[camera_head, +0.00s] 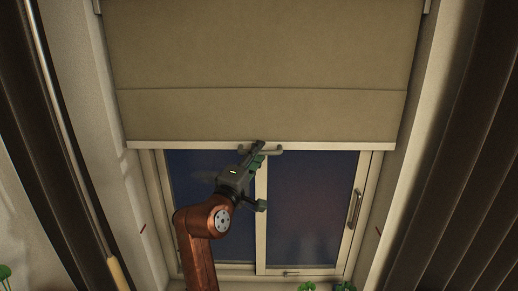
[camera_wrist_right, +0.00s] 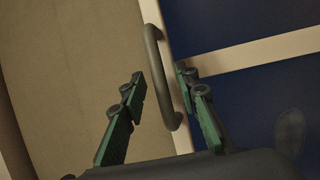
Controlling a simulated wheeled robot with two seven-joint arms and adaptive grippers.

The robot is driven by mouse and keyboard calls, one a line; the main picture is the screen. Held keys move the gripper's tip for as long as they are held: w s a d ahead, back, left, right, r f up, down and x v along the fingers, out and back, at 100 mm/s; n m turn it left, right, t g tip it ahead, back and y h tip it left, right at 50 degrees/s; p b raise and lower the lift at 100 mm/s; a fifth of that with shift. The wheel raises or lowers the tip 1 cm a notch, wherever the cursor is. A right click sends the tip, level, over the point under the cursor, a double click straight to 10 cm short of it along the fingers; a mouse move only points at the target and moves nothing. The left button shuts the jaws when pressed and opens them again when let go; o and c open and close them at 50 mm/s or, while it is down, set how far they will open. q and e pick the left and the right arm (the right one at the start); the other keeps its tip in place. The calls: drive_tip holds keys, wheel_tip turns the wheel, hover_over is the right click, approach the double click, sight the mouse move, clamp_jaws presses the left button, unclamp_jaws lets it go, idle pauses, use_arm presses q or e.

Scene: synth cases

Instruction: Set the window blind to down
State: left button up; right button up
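The beige window blind (camera_head: 260,60) hangs over the upper part of the window, its pale bottom bar (camera_head: 180,145) across the middle of the head view. A small grey handle (camera_head: 273,152) sits at the middle of that bar. My right gripper (camera_head: 259,177) is open just below the handle, one finger overlapping it in the picture. In the right wrist view the curved handle (camera_wrist_right: 154,36) lies between the spread green fingers (camera_wrist_right: 162,80), nearer the right one. I cannot tell whether a finger touches it. My left gripper is not in view.
The window (camera_head: 312,205) below the bar is uncovered, with dark panes, a centre post and a side handle (camera_head: 354,208). Dark curtains (camera_head: 455,180) flank it. A thin pole (camera_head: 65,120) runs down the left. Green plants (camera_head: 345,287) show at the bottom edge.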

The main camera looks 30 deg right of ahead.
drive_tip(key=shift+w+d+r, duration=0.1)
drive_tip(key=shift+w+d, duration=0.25)
drive_tip(key=shift+d, duration=0.1)
clamp_jaws()
idle(0.5)
